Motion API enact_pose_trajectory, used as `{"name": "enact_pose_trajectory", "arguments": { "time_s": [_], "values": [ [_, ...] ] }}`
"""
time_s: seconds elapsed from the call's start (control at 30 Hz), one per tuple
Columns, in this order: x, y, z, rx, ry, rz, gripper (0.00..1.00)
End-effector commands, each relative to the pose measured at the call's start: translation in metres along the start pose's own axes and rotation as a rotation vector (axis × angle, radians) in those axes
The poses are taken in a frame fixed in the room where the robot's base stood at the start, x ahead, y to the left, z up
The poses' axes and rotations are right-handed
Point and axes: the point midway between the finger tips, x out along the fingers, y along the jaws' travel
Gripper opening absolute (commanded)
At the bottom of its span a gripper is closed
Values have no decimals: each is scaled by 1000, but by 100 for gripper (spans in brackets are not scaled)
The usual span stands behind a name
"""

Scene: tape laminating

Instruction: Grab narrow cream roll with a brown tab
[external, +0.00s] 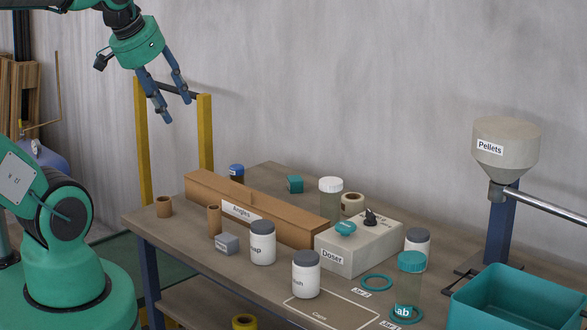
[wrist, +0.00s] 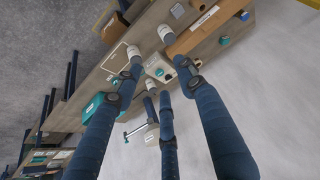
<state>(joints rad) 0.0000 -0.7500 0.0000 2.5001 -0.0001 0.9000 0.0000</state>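A cream roll (external: 352,203) stands on the table behind the doser, beside a clear jar with a white lid (external: 331,190). It is small in the external view, and I cannot make out a brown tab on it. I cannot pick it out in the wrist view, where my fingers cover part of the table. My gripper (external: 175,108) is high above the far left end of the table, well away from the roll. Its blue fingers are spread and empty, and they also show in the wrist view (wrist: 167,85).
The long brown Angles box (external: 285,223) lies between my gripper's side and the roll. The doser (external: 360,250) stands in front of the roll.

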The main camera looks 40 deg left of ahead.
Motion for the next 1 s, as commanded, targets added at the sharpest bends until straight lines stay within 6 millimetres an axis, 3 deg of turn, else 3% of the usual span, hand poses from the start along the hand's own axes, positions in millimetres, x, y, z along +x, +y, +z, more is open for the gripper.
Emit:
{"name": "enact_pose_trajectory", "arguments": {
  "time_s": [0.13,0.3,0.73,1.0],
  "values": [
    [0,0,0,0,0,0,42],
    [0,0,0,0,0,0,71],
    [-1,0,-7,2,-4,0,71],
    [-3,-1,-46,17,-32,-1,71]
  ]
}}
